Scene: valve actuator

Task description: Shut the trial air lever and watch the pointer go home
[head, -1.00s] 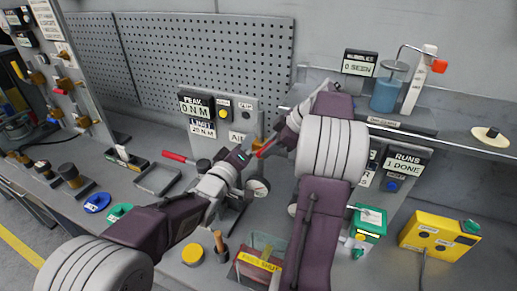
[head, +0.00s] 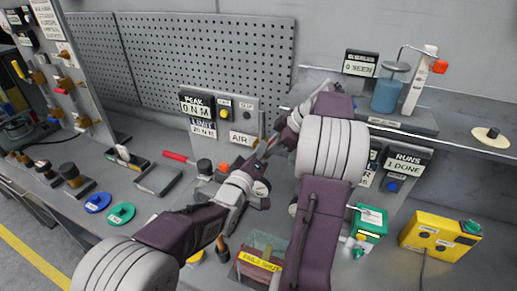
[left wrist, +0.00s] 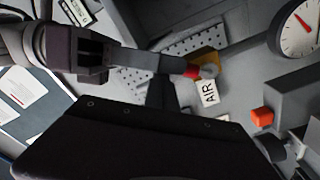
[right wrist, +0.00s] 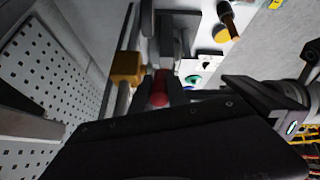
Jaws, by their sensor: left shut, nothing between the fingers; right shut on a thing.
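The trial air lever has a red grip that shows between my right gripper's fingers (right wrist: 160,76) in the right wrist view, beside a brass valve body (right wrist: 127,67). In the left wrist view the red grip (left wrist: 192,70) sits at those fingertips, near a white AIR tag (left wrist: 210,92). My right gripper (head: 276,143) is shut on the lever. My left gripper (left wrist: 160,95) is shut and empty, close beside it. A round white gauge (left wrist: 302,32) with a red pointer shows at the right of the left wrist view. In the head view the lever is hidden by my grippers.
The AIR panel (head: 245,139) stands behind the grippers. A red-handled tool (head: 178,157) and an empty tray (head: 160,180) lie to its left. The RUNS display (head: 407,160) is at right.

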